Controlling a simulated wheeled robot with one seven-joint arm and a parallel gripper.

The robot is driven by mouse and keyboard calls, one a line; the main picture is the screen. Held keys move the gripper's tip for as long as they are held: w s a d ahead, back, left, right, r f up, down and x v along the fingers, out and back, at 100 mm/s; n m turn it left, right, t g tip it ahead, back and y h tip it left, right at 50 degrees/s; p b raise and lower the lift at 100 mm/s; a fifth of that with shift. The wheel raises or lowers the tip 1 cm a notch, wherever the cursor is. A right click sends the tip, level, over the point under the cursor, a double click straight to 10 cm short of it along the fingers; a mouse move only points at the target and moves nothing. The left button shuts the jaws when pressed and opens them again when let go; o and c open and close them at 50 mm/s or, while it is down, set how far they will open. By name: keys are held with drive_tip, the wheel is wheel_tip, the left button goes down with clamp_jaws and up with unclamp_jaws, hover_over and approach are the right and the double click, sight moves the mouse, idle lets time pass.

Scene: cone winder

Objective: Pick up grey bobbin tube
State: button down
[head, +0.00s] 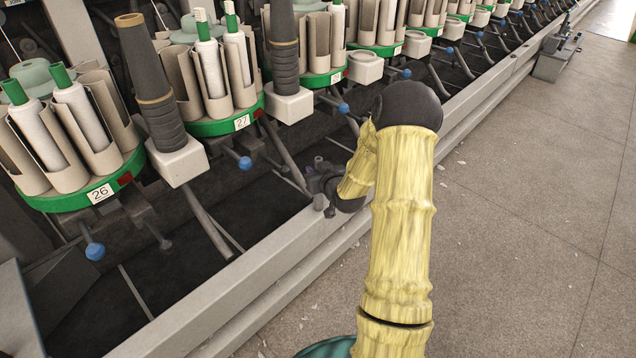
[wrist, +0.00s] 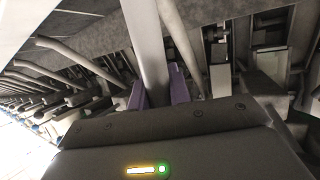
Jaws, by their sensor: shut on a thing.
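My gripper (head: 322,188) is at the machine's front edge in the head view, low beside the long grey rail. In the wrist view, the purple fingers of my gripper (wrist: 160,92) are shut on a long plain grey tube (wrist: 148,45), one finger on each side. It looks like the grey bobbin tube and runs from the fingers up to the top edge of that view. Its far end is out of view there. In the head view I cannot make out the tube clearly; the gripper is small and dark against the machine.
Round green-rimmed magazines, such as number 27 (head: 235,124) and number 26 (head: 98,192), hold upright bobbins. Dark ribbed cones (head: 153,85) stand on pale blocks. Blue-knobbed levers (head: 245,163) stick out.

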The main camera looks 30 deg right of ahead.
wheel_tip(320, 180, up, 10)
drive_tip(key=p, duration=0.5)
idle(0.6)
